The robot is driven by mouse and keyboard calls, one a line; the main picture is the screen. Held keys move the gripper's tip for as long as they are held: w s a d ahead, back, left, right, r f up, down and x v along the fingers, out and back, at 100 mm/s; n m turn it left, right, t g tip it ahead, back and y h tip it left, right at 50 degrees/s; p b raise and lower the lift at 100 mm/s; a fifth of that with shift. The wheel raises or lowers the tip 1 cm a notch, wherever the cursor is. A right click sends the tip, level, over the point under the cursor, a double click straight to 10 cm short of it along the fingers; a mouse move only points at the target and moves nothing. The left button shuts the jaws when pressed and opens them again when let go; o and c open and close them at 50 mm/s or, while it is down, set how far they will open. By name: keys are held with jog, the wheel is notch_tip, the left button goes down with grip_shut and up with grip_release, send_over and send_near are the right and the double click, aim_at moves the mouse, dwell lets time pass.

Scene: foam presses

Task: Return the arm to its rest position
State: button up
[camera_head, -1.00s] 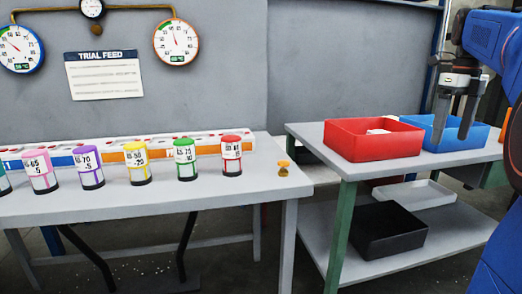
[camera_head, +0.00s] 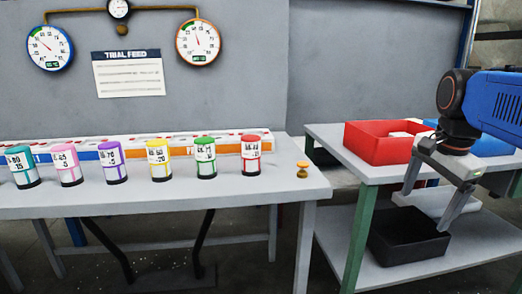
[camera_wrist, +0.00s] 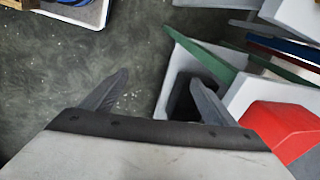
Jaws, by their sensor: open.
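My gripper (camera_head: 428,197) is at the right in the head view, in front of the right-hand table and below the height of the red bin's rim. Its two fingers are spread and point down, with nothing between them. My blue arm reaches in from the right edge. In the wrist view, the fingers of my gripper (camera_wrist: 155,95) are apart, with dark floor and part of the table's frame beyond them.
A red bin (camera_head: 366,146) and a blue bin (camera_head: 488,147) sit on the right table. A black bin (camera_head: 400,252) and white tray lie on its shelf. Several coloured canisters and a small gold object (camera_head: 302,170) stand on the left table (camera_head: 150,203).

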jog(key=s+a+f+n+t, duration=0.1)
jog(key=s+a+f+n, duration=0.3)
jog(key=f+n, duration=0.3)
jog(key=s+a+f+n+t, duration=0.1)
jog(key=s+a+f+n, duration=0.4)
jog(key=f, duration=0.5)
jog(key=s+n, duration=0.2)
jog(key=n, duration=0.1)
jog(key=shift+s+f+y, duration=0.15)
jog(key=shift+s+y, duration=0.15)
